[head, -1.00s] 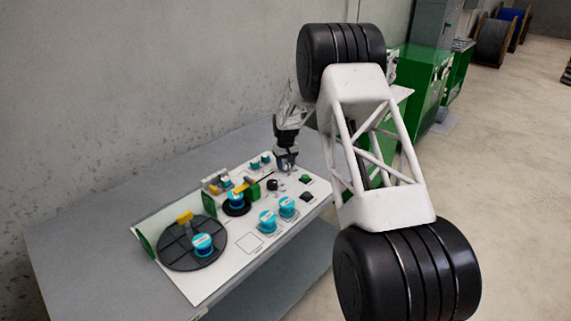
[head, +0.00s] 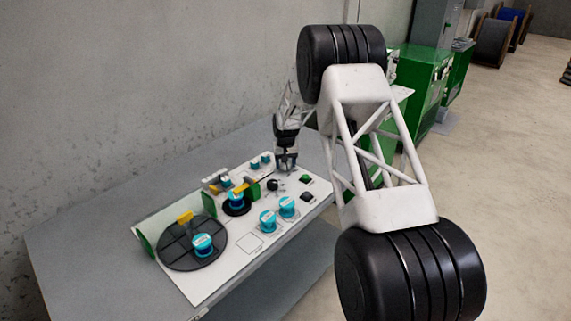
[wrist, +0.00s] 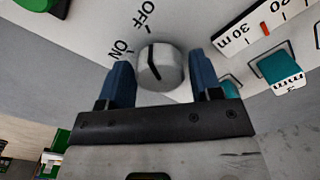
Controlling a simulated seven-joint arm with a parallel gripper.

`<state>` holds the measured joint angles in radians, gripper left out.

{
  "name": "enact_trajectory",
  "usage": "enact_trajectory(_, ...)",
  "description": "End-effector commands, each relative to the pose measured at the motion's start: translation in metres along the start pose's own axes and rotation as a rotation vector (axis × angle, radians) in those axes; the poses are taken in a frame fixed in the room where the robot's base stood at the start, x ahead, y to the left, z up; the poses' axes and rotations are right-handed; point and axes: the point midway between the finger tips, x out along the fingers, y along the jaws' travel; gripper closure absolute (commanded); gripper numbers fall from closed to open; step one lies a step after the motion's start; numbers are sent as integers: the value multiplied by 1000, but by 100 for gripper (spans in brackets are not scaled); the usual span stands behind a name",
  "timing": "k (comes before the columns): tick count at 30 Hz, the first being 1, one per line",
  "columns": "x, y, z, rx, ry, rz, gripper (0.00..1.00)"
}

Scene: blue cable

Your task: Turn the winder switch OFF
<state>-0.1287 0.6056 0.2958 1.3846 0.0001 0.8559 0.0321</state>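The winder switch (wrist: 160,68) is a round grey knob with a black line across its face, seen in the wrist view. The printed words OFF and ON stand above and to the left of it on the white panel. The line slants up and slightly left, its upper end nearer OFF than ON. My gripper (wrist: 164,75) is open, with one blue finger on each side of the knob. The left finger is very close to the knob; I cannot tell whether it touches. In the head view my gripper (head: 286,168) is low at the panel's far right part and hides the switch.
The white panel (head: 205,285) lies on a grey table (head: 75,255). It carries a dark disc (head: 178,258), several blue-topped spools, a black knob (head: 272,185) and a green button (head: 306,178).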

Motion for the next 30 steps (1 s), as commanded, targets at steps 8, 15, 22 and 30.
enact_trajectory(8,0,0,0,-1,0,0,28)
enact_trajectory(15,-5,0,0,-1,1,0,28)
enact_trajectory(22,-26,0,0,-1,3,0,28)
enact_trajectory(30,-60,0,0,-1,1,0,28)
